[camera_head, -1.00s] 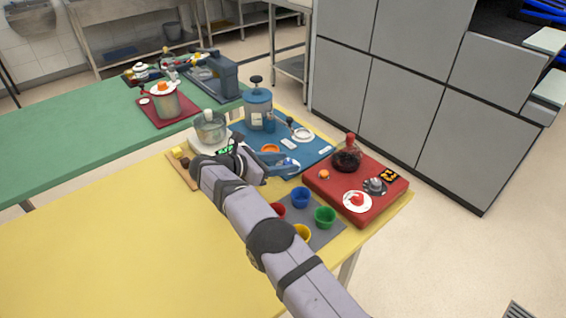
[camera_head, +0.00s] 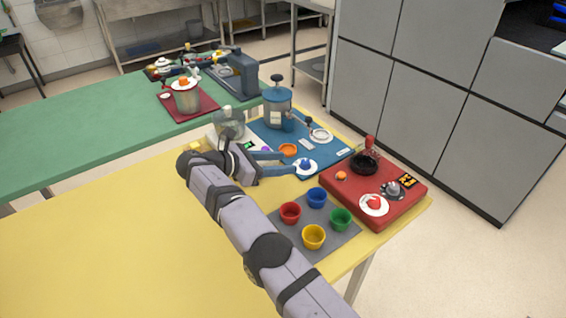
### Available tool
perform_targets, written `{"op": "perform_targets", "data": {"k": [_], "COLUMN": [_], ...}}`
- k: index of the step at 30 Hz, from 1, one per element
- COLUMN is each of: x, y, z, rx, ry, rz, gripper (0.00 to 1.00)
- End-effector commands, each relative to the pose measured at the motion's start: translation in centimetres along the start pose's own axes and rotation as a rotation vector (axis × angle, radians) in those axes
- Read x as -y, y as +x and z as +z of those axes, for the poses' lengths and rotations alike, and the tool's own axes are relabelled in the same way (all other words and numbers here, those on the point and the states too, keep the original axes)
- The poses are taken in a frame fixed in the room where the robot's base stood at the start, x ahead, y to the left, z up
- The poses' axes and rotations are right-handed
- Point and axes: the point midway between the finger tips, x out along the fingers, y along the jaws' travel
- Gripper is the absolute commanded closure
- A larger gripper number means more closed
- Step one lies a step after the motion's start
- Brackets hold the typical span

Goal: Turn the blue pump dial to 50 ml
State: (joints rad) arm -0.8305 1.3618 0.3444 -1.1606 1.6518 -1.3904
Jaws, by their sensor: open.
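The blue pump dial (camera_head: 306,164) is a small blue knob on a white round plate, on the blue board on the yellow table. The plate's scale markings are too small to read. My gripper (camera_head: 288,163) reaches in from the left with its two blue-grey fingers spread. It is open and empty, and its fingertips are just left of the dial. I cannot tell whether a fingertip overlaps the plate's edge or touches it. The blue-lidded pump container (camera_head: 277,108) stands at the back of the blue board (camera_head: 262,134).
An orange bowl (camera_head: 288,150) sits just behind my fingers. Several coloured cups stand on a grey mat (camera_head: 340,240) in front. A clear bowl machine (camera_head: 229,124) is behind my wrist. The table's left is clear.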

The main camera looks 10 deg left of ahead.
Motion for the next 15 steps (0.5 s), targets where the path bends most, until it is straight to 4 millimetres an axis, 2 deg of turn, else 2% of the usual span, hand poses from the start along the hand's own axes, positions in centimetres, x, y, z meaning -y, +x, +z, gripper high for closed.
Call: {"op": "perform_targets", "data": {"k": [6,10,11,13,14,15], "x": [0.0,0.3,0.5,0.9,1.2,1.6], "y": [0.1,0.9,1.3,2.3,2.7,3.3], "z": [0.1,1.4,2.1,4.7,6.2,8.8], "rx": [0.000,0.000,0.000,-0.002,-0.003,-0.004], "ry": [0.001,0.009,0.015,0.043,0.060,0.090], "rz": [-0.002,-0.021,-0.030,-0.053,-0.064,-0.080], "gripper": [0.56,0.56,0.56,0.56,0.56,0.56]}}
